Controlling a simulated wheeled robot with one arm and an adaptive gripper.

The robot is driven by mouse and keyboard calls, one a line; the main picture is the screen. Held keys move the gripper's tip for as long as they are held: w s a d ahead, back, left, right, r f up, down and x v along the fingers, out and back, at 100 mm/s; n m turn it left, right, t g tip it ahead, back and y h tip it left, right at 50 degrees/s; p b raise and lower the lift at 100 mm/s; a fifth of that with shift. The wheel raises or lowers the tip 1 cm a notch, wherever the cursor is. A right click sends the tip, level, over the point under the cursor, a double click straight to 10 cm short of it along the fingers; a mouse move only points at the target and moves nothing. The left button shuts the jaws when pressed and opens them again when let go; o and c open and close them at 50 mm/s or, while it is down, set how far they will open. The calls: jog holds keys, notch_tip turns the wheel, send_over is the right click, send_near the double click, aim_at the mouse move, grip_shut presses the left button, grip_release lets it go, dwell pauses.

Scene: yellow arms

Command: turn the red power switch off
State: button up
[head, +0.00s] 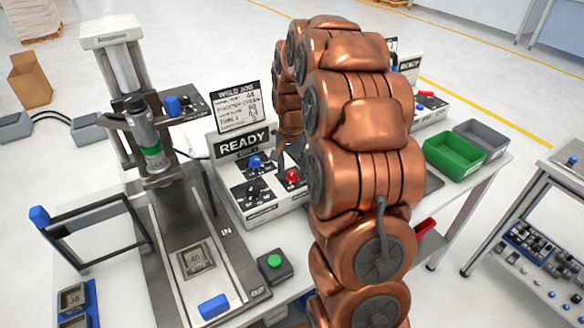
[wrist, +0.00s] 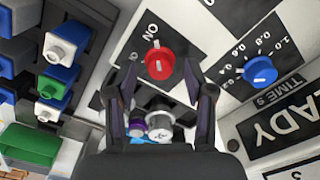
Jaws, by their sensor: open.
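The red power switch (head: 292,177) is a round knob on the front panel of the white READY control box (head: 259,215). In the wrist view the red switch (wrist: 159,64) sits on a black plate, and its white mark points toward the ON label. My gripper (wrist: 161,75) is open, with one dark finger on each side of the red switch in this view. I cannot tell whether either finger touches it. In the head view my copper arm hides most of the gripper.
A blue TIME knob (wrist: 260,70) is right of the red switch in the wrist view. A grey connector (wrist: 160,122) shows between the fingers. A press (head: 140,130) stands left of the box, and a green button (head: 274,261) is in front. Green (head: 453,153) and grey bins stand right.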

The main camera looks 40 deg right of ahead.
jog(key=shift+f, duration=0.65)
jog(key=shift+c, duration=0.3)
grip_shut()
